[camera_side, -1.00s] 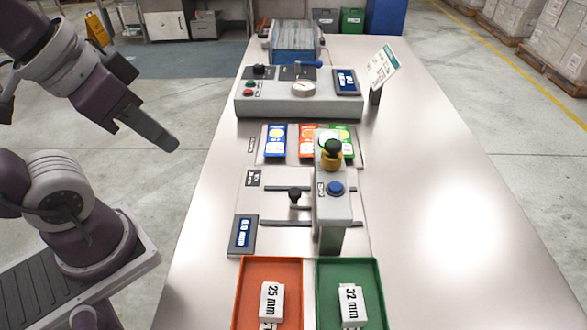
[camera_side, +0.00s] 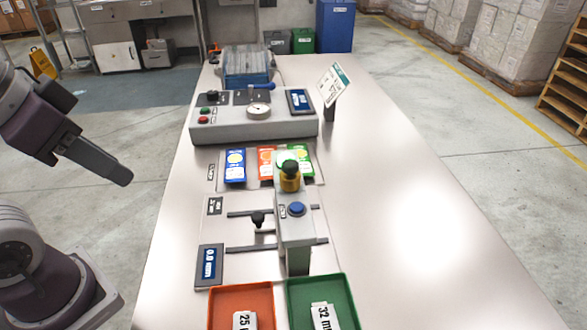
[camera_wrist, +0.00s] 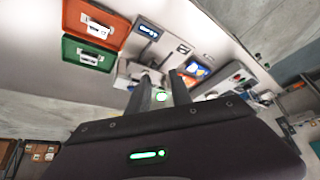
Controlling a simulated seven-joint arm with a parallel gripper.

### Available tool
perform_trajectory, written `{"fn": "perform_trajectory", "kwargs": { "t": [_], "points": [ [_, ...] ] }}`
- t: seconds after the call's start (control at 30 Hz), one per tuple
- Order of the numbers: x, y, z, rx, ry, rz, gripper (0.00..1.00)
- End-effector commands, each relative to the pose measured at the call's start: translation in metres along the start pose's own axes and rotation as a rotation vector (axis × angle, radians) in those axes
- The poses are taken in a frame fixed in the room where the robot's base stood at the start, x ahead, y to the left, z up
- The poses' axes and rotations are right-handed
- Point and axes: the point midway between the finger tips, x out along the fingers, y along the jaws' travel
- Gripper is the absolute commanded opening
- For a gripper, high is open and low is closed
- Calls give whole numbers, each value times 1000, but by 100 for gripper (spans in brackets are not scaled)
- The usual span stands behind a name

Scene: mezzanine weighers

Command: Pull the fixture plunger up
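The grey fixture arm (camera_side: 293,240) stands over a plate with slots on the bench. On its far end is a black knob on a yellow collar (camera_side: 290,180), apparently the plunger. A blue button (camera_side: 296,209) sits nearer on the same arm. A second black knob (camera_side: 258,219) stands left of the arm, between two dark slots. My gripper (camera_side: 122,178) hangs left of the bench, well apart from the fixture. In the wrist view my gripper's two fingers (camera_wrist: 162,92) are apart with nothing between them. They partly cover the fixture there.
A display (camera_side: 209,264) reads about 0.0 mm. An orange tray (camera_side: 214,308) and a green tray (camera_side: 346,304) hold labelled white blocks. Coloured cards lie behind the fixture. A grey instrument box (camera_side: 255,120) and a sign (camera_side: 334,85) stand farther back. The bench's right side is clear.

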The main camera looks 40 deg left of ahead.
Motion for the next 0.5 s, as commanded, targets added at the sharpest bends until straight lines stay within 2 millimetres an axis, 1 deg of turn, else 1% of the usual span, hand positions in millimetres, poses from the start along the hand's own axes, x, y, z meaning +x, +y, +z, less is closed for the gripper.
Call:
{"fn": "perform_trajectory", "kwargs": {
  "t": [0.03, 0.1, 0.13, 0.27, 0.37, 0.4, 0.47, 0.5],
  "points": [
    [-14, 0, -9, 0, 9, 1, 37],
    [-36, 1, -22, -7, 0, 4, 51],
    [-28, 9, -22, -62, -72, 33, 52],
    [-12, 40, -35, -286, -309, 150, 52],
    [-2, 64, -53, -483, -506, 250, 52],
    [3, 73, -64, -571, -594, 294, 52],
    [11, 86, -84, -720, -738, 368, 52],
    [18, 92, -101, -827, -842, 423, 52]
  ]
}}
